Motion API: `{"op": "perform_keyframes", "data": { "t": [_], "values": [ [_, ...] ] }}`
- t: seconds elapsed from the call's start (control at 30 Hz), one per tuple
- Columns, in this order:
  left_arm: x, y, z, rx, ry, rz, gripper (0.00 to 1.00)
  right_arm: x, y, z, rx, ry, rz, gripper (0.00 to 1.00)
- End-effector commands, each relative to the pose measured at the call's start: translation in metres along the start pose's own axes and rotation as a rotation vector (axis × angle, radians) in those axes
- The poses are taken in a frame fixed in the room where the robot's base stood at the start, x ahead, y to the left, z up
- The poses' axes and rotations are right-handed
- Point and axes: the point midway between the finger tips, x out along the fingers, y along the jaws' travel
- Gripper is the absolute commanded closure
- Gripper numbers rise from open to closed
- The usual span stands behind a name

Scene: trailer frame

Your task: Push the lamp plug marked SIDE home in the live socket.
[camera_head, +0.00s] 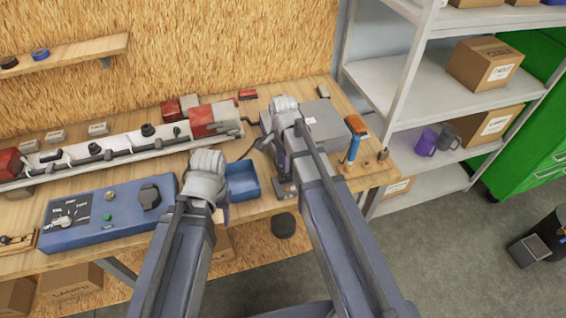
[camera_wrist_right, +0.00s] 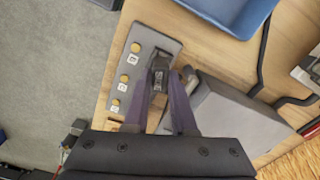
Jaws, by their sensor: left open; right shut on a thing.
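A dark plug marked SIDE (camera_wrist_right: 158,82) is between the fingers of my right gripper (camera_wrist_right: 166,90), which is shut on it. In the right wrist view the plug lies over the near right part of a grey socket plate (camera_wrist_right: 150,42). The plate carries a row of brass-coloured round parts with small white number labels. The plug's pins are hidden, so I cannot tell how deep it sits. In the head view my right gripper (camera_head: 284,188) is low at the bench's front edge, partly hidden by its arm. My left gripper (camera_head: 222,208) is open, left of it, its fingers mostly hidden.
A blue tray (camera_head: 243,192) lies between the grippers. A grey box (camera_head: 326,130) stands beyond my right wrist, with a blue-handled tool (camera_head: 353,150) to its right. A blue control panel (camera_head: 105,222) and a long white fixture (camera_head: 110,150) fill the left bench. Dark cables cross near the tray.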

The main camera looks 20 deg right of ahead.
Motion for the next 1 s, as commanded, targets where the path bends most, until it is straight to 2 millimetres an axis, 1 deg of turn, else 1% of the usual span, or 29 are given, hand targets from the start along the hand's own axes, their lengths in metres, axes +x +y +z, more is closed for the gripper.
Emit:
{"op": "perform_keyframes", "data": {
  "t": [0.2,0.53,1.0],
  "values": [
    [0.001,0.000,0.000,0.000,0.000,0.000,0.48,0.001,0.000,0.000,0.000,0.000,0.000,0.98],
    [0.012,0.001,-0.001,0.000,0.000,0.000,0.48,0.012,0.000,0.000,0.000,0.000,0.000,0.98],
    [0.013,0.001,-0.001,0.000,0.000,0.000,0.48,0.013,0.000,0.000,0.000,0.000,0.000,0.98]
  ]
}}
